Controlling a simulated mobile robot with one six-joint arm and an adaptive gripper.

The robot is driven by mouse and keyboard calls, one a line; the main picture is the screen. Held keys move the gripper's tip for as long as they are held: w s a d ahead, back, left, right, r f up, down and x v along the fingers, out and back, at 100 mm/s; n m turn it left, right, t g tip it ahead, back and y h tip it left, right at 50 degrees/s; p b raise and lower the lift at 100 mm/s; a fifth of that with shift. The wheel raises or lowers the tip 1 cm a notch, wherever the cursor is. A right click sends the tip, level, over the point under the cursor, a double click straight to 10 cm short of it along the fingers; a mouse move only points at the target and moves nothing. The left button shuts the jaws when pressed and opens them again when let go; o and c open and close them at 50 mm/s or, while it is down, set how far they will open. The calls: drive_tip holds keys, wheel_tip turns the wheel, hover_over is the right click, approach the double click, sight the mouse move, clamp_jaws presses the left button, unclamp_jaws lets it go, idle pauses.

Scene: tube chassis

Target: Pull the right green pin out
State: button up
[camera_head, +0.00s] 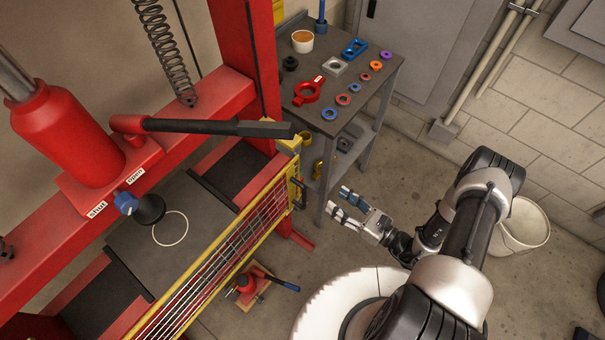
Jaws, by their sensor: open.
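I cannot make out a green pin in the head view. My gripper (338,202) is open and empty, with its two fingers apart and pointing left. It is in front of the right end of the yellow mesh guard (222,259) on the red press frame (246,60). A gap of floor shows between the fingertips and the black handle (299,192) at the guard's right end. A yellow bracket (290,145) sits at the guard's upper right corner.
A grey tool cart (335,100) holding rings and a red tool (308,92) stands behind my gripper. A black lever (215,127) crosses above the press bed. A white bucket (522,228) stands right of my arm.

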drive_tip(key=b+x, duration=0.2)
drive_tip(key=x, duration=1.3)
drive_tip(key=shift+a, duration=0.1)
clamp_jaws()
